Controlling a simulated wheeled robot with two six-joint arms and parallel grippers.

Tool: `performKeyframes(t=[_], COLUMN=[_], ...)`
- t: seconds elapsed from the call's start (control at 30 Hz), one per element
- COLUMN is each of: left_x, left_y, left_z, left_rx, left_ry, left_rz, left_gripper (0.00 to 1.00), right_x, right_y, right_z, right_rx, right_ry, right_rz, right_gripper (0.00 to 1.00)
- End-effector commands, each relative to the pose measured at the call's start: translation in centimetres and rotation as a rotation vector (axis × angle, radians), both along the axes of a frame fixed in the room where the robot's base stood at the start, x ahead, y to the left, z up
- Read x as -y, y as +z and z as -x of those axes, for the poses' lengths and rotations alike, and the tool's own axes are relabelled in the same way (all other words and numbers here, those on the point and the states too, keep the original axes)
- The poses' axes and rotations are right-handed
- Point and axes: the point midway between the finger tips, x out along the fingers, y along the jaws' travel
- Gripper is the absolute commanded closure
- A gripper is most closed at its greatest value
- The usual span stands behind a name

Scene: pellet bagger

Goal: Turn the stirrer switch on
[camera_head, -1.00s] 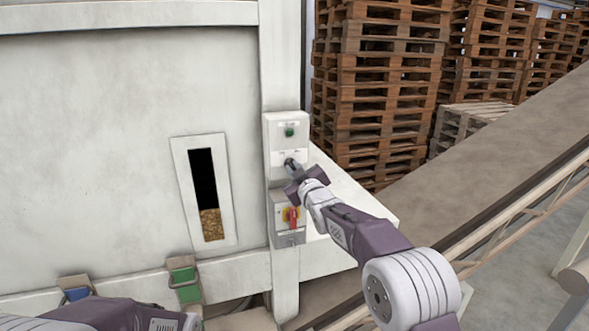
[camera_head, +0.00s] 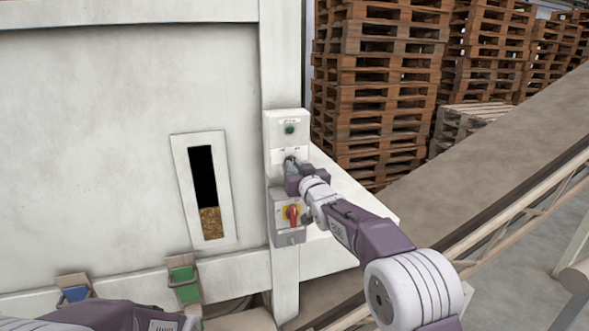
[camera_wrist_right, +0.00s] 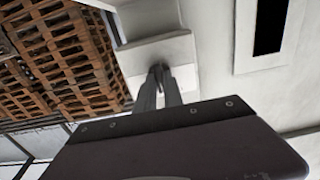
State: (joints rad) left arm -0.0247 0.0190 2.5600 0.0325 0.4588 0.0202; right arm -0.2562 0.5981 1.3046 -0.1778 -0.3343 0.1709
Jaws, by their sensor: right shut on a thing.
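The light grey switch box (camera_head: 273,128) is fixed to the machine's white post, with a green lamp or button (camera_head: 290,129) near its top. It also shows in the wrist view (camera_wrist_right: 184,52). My right gripper (camera_head: 291,163) reaches the lower part of this box from the right. In the wrist view its fingers (camera_wrist_right: 160,72) are close together at the box face, shut on a small dark switch knob. The fingers mostly hide the knob, so I cannot tell its position. My left gripper is out of sight; only part of the left arm shows at the bottom left.
Just below is another box with a red rotary handle (camera_head: 292,215) on a yellow plate, close under my right gripper. A window (camera_head: 208,221) shows pellets at left. A sloping conveyor (camera_head: 470,170) runs at right, with pallet stacks (camera_head: 380,90) behind.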

Motion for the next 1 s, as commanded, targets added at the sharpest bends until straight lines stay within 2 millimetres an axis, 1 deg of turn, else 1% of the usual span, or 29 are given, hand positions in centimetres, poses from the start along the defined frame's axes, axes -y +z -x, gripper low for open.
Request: performKeyframes(t=[0.03,0.2,0.5,0.73,1.0], left_x=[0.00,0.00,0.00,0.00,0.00], left_y=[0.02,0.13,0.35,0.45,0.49], left_z=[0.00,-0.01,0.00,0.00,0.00], left_rx=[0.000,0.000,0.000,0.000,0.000], left_ry=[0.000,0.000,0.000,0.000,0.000], left_rz=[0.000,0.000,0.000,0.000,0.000], left_gripper=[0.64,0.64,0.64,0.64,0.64], right_x=[0.06,0.11,0.20,0.24,0.26], right_y=[0.40,0.48,0.58,0.63,0.68], right_z=[0.01,-0.01,-0.03,-0.04,-0.04], right_rx=[-0.005,-0.051,-0.114,-0.141,-0.151], right_ry=[0.000,0.000,0.001,0.001,0.001], right_rz=[-0.042,-0.186,-0.386,-0.475,-0.513], right_gripper=[1.00,1.00,1.00,1.00,1.00])
